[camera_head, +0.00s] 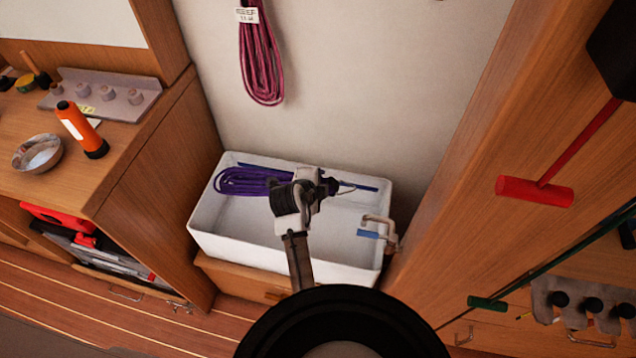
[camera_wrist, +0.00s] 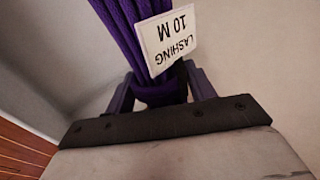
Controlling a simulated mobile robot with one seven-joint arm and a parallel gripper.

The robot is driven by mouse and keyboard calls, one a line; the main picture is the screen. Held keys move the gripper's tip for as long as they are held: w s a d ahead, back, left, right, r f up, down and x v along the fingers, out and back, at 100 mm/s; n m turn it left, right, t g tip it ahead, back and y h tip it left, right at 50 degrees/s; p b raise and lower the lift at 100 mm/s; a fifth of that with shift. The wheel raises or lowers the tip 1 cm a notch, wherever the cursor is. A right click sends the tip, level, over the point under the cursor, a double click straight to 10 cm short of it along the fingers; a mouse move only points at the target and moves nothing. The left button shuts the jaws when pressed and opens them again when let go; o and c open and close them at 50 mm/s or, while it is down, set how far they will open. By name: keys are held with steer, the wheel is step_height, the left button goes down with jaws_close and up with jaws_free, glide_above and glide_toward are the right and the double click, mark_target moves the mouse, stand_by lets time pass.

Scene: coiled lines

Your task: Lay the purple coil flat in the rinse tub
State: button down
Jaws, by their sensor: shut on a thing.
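The rinse tub (camera_head: 215,235) is a white open basin against the back wall. The purple coil (camera_head: 240,181) shows in the head view over the tub's left back part, its loops stretching left from my gripper (camera_head: 322,186). I cannot tell whether the loops touch the tub floor. In the wrist view, my gripper (camera_wrist: 163,92) is shut around the bundled strands of the purple coil (camera_wrist: 120,18), beside a white tag (camera_wrist: 168,40) reading "LASHING 10 M". In the head view my wrist hides the fingertips and part of the coil.
A tap (camera_head: 382,232) stands at the tub's right end. A magenta coil (camera_head: 262,60) hangs on the wall above. A wooden counter (camera_head: 95,175) on the left bears an orange flashlight (camera_head: 80,128) and a bowl (camera_head: 38,153). A wooden panel (camera_head: 480,180) closes the right side.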

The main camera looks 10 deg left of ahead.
step_height(320, 180, down, 19)
steer(key=b, duration=1.4)
steer(key=shift+r, duration=0.15)
steer(key=shift+c, duration=2.2)
jaws_free()
step_height(320, 180, up, 20)
steer(key=shift+r, duration=0.1)
